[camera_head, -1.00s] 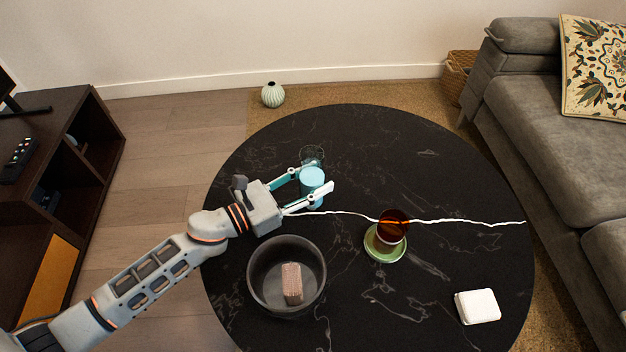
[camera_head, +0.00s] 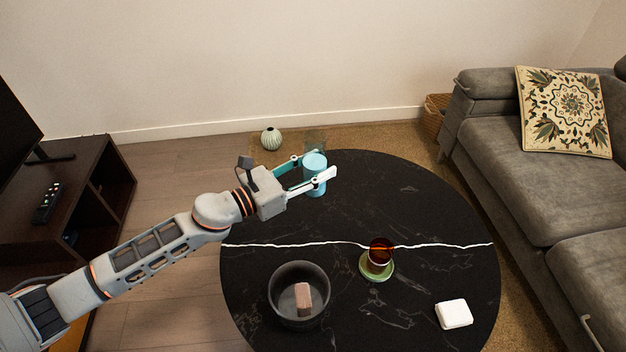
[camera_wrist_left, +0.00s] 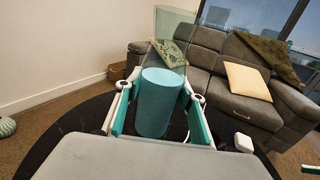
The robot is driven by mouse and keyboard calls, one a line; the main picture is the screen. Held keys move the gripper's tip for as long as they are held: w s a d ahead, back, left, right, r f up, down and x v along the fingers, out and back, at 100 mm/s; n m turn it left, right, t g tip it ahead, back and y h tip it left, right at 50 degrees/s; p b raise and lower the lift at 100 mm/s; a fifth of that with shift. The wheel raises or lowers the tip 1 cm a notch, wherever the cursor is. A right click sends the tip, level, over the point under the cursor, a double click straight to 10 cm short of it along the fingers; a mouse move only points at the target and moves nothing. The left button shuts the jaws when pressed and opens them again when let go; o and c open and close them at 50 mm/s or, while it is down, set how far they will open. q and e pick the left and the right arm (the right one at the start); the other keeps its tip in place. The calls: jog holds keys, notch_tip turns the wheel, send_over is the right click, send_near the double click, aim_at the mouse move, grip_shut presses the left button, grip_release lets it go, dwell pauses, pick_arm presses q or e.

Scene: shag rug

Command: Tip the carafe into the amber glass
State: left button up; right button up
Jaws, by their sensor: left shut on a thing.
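The carafe (camera_head: 314,178) shows a teal, filled-looking lower part with a clear glass upper part, faint against the floor behind. It also stands near upright in the left wrist view (camera_wrist_left: 157,105), its clear part above the teal. My left gripper (camera_head: 313,174) is shut around its teal part, one finger on each side. It holds the carafe over the far part of the black table. The amber glass (camera_head: 380,250) stands upright on a pale green coaster (camera_head: 388,273), nearer and to the right of the carafe. My right gripper is out of the head view.
The round black table (camera_head: 420,205) has a white wavy line across it. A dark grey bowl (camera_head: 273,300) holds a brown block (camera_head: 303,299). A white square object (camera_head: 454,314) lies at the right.

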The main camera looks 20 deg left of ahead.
pick_arm(q)
jog(key=shift+s+a+r, duration=0.1)
jog(key=shift+s+r, duration=0.15)
jog(key=shift+r, duration=0.75)
jog(key=s+a+r+m+g+h, duration=0.1)
jog(key=s+a+r, duration=0.2)
jog(key=s, duration=0.4)
jog(key=s+a+r+m+g+h, duration=0.1)
jog(key=s+a+r, duration=0.3)
jog(key=s, duration=0.4)
jog(key=s+a+r+g+h, duration=0.1)
jog(key=s+a+r, duration=0.2)
jog(key=s+r, duration=0.3)
jog(key=shift+s+a+m, duration=0.3)
jog(key=shift+s+m, duration=0.1)
jog(key=shift+s, duration=0.3)
